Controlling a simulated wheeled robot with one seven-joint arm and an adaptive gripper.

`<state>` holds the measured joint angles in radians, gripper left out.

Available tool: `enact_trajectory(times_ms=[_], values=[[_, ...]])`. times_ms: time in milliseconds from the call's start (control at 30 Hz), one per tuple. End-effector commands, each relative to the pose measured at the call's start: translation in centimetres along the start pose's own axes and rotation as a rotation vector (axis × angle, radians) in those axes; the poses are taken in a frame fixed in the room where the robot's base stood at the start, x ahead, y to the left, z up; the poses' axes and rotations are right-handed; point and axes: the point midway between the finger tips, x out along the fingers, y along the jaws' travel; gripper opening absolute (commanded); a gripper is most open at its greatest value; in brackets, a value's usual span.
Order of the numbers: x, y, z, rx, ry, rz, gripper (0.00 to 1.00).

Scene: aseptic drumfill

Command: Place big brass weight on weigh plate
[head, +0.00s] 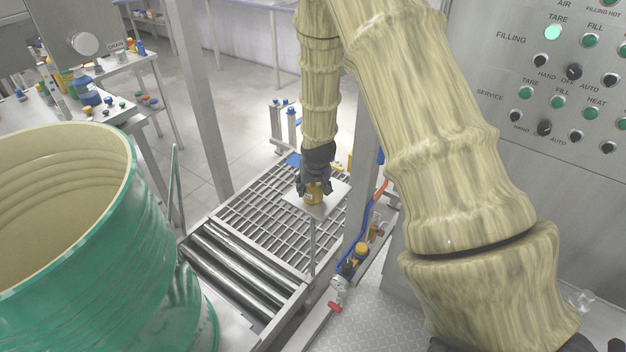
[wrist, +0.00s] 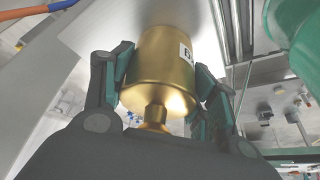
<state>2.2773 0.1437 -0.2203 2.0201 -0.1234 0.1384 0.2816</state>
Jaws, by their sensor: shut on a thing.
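The big brass weight (wrist: 163,70) is a gold cylinder with a narrow knob and a small white label, seen large in the wrist view. My gripper (wrist: 165,85) is shut on its sides, one finger at each side. In the head view the weight (head: 314,193) shows small between the fingers of my gripper (head: 313,185). It is at the weigh plate (head: 327,206), a small pale square plate on a thin post above the grating. I cannot tell whether the weight's base touches the plate.
A large open green drum (head: 90,240) stands at the left. Metal rollers (head: 235,270) and a grating (head: 265,210) lie below the plate. A post (head: 360,185) and blue hose (head: 352,252) are close on its right. A control panel (head: 560,90) stands at the right.

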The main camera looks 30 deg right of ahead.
Motion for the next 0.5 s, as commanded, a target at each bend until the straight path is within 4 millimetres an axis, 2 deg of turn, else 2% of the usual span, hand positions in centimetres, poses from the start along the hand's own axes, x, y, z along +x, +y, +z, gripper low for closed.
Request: enact_trajectory(times_ms=[400,433,500], values=[[0.12,-0.07,-0.15,0.000,0.005,-0.001,0.00],[0.25,-0.02,0.10,0.000,0.000,0.000,0.62],[0.23,-0.01,0.09,0.000,0.000,0.000,0.74]])
